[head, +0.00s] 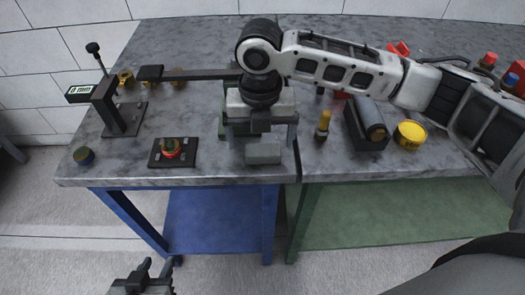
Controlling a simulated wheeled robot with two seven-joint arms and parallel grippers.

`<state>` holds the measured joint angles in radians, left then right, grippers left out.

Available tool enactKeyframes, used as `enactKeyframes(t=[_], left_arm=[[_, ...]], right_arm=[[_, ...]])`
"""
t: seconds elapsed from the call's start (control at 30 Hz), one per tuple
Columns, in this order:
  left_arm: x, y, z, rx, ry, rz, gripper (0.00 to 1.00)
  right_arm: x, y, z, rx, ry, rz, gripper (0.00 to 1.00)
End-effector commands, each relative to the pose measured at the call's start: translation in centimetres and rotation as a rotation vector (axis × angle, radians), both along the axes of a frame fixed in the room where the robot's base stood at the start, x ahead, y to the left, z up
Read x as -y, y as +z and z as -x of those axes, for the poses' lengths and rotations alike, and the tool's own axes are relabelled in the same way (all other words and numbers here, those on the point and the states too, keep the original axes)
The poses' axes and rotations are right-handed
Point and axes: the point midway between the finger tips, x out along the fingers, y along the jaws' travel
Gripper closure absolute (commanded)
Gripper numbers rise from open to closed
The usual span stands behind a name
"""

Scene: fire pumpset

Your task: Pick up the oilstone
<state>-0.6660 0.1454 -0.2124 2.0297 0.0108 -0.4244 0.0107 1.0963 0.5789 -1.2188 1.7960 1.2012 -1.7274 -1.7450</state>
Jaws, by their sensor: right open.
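A small grey block (263,154), which looks like the oilstone, lies on the grey tabletop (210,135) near the front edge. My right gripper (260,133) points down just behind and above the block. Its two fingers are spread to the left and right, with nothing seen held between them. Whether the fingers touch the tabletop cannot be told. My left gripper (156,268) is low at the bottom edge, in front of the table and away from the block. Only its tip end shows, and its opening is unclear.
Left of the block are a black plate with a red and brass part (172,151) and a dark stand (118,112). To the right stand a yellow-topped bottle (323,126), a black holder with a cylinder (367,125) and a yellow tin (409,135). My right arm spans the back right.

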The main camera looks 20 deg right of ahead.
Motion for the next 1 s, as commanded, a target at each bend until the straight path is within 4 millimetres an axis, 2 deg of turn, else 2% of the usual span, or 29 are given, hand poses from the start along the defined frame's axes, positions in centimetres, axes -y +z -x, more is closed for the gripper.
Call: enactKeyframes(t=[0.2,0.5,0.57,0.7,1.0], left_arm=[[0.0,0.1,0.0,0.000,0.000,-0.001,0.64],[-0.1,-0.1,-0.3,0.000,0.000,-0.005,0.64],[-0.1,0.0,-0.3,0.002,0.000,-0.005,0.64],[-0.1,0.0,-0.4,0.004,0.000,-0.004,0.64],[-0.1,0.1,-0.4,0.007,0.000,-0.003,0.64]], right_arm=[[0.4,-3.1,0.2,-0.002,-0.001,0.000,0.06],[0.4,-3.7,0.1,0.001,0.000,0.000,0.06],[0.4,-3.7,0.1,0.001,0.000,0.000,0.20],[0.4,-3.7,0.1,0.000,0.000,0.000,0.59],[0.4,-3.5,0.1,0.002,-0.001,0.000,0.60]])
